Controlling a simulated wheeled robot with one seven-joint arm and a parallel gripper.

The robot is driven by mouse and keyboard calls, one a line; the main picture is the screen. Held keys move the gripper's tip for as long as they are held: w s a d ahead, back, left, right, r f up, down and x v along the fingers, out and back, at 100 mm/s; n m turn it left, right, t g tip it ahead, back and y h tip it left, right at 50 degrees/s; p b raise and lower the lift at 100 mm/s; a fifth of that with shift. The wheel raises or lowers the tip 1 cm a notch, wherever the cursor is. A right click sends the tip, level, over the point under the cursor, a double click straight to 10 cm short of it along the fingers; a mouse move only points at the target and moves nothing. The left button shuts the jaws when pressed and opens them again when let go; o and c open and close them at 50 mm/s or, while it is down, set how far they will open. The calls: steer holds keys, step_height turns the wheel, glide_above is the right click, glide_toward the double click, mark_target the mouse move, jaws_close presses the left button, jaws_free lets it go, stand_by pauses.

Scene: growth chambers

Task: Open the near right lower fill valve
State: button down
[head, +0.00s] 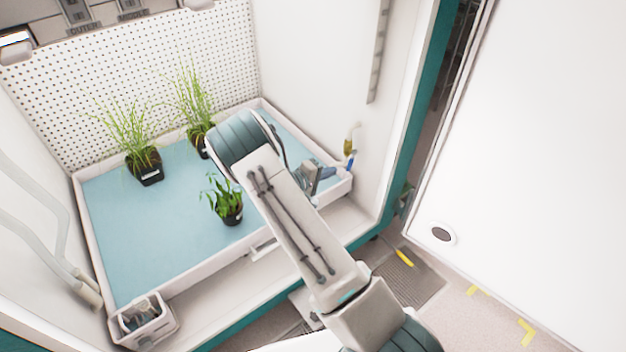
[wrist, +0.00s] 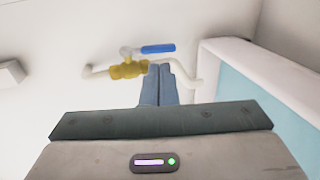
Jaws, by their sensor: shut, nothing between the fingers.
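The fill valve has a brass body (wrist: 129,70) on a pale pipe (wrist: 185,76) against the white wall. Its blue lever handle (wrist: 158,49) points right in the wrist view, roughly parallel to the pipe in the picture. In the head view the brass body (head: 349,145) and blue handle (head: 350,161) show small on the right wall, above the tray's right corner. My gripper (wrist: 160,66) is shut and empty. Its fingertips show just below the handle and cover part of the pipe right of the brass body. Whether they touch anything, I cannot tell.
The white-rimmed tray (head: 97,240) with a blue surface holds several potted plants, one (head: 228,205) close beside my arm. The tray's rim (wrist: 240,62) is right of my fingers in the wrist view. A caddy (head: 150,320) sits at the tray's front left corner.

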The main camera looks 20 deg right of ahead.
mark_target(347, 168)
steer(key=shift+b+x, duration=0.65)
steer(key=shift+x, duration=1.95)
steer(key=shift+f, duration=0.1)
steer(key=b, duration=0.1)
steer(key=f+h+b, duration=0.1)
steer(key=b, duration=0.1)
steer(key=shift+d, duration=0.2)
steer(key=shift+w+d+f+b, duration=0.1)
steer(key=shift+w+d+b, duration=0.1)
steer(key=shift+d+b, duration=0.2)
